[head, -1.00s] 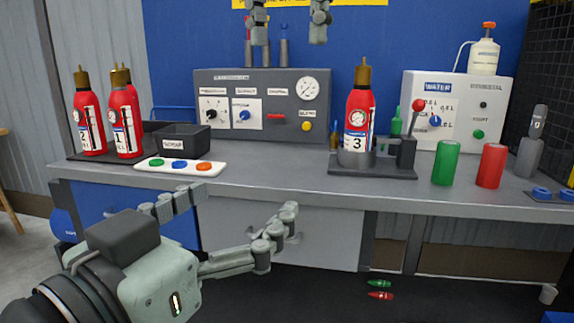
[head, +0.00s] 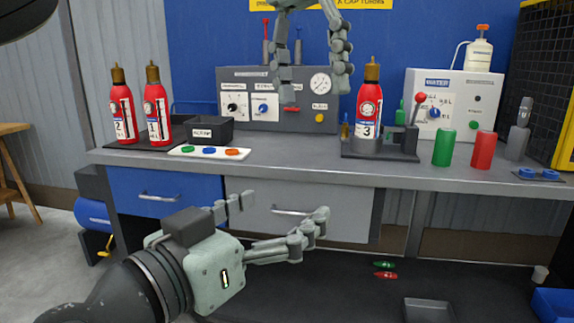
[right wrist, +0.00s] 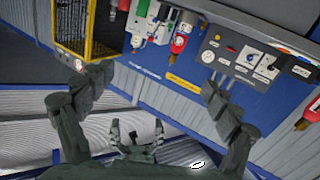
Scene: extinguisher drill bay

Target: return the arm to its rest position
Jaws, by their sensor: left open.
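The bench (head: 290,165) carries extinguishers 2 (head: 122,112) and 1 (head: 157,112) at left, and extinguisher 3 (head: 368,108) in a holder (head: 385,152). Green (head: 443,147) and red (head: 482,150) cylinders stand at right. A grey tray (head: 428,310) lies below.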

